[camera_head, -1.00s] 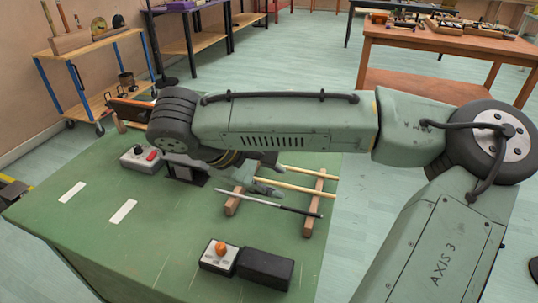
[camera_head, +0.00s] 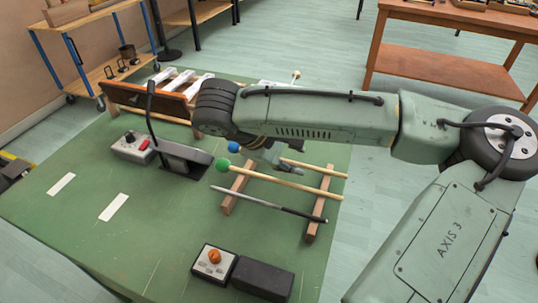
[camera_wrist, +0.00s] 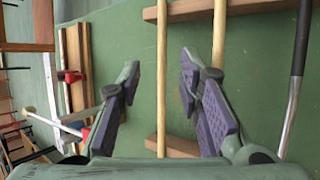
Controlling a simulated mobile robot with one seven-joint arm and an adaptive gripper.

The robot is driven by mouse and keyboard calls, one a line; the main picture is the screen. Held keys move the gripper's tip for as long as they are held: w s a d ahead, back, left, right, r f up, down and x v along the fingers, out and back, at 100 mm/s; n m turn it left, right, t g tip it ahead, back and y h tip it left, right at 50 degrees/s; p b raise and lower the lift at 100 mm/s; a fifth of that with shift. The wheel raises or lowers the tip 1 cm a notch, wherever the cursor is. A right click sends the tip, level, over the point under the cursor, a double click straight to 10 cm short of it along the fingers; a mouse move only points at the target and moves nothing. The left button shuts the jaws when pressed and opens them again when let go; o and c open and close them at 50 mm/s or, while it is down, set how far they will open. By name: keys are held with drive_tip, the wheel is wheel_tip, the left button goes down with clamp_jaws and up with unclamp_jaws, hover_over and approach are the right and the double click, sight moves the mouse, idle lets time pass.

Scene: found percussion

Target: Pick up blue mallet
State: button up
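The blue mallet's round head (camera_head: 233,147) shows just left of my gripper in the head view; its pale wooden handle (camera_head: 318,170) emerges to the right. My gripper (camera_head: 268,163) is over this handle, which partly hides behind it. In the wrist view, my gripper (camera_wrist: 160,68) is open, with the blue mallet's handle (camera_wrist: 162,45) between the spread fingers, apart from both. The blue head is not clearly visible there.
A green-headed mallet (camera_head: 222,165) lies parallel and nearer, its handle (camera_wrist: 219,35) close to the right finger. All rest across wooden bars (camera_head: 318,220). A black box (camera_head: 262,278) and button box (camera_head: 213,262) stand in front.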

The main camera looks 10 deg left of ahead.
sight(304, 165)
drive_tip(key=x, duration=0.4)
drive_tip(key=shift+f+p, duration=0.25)
drive_tip(key=shift+p, duration=0.1)
clamp_jaws()
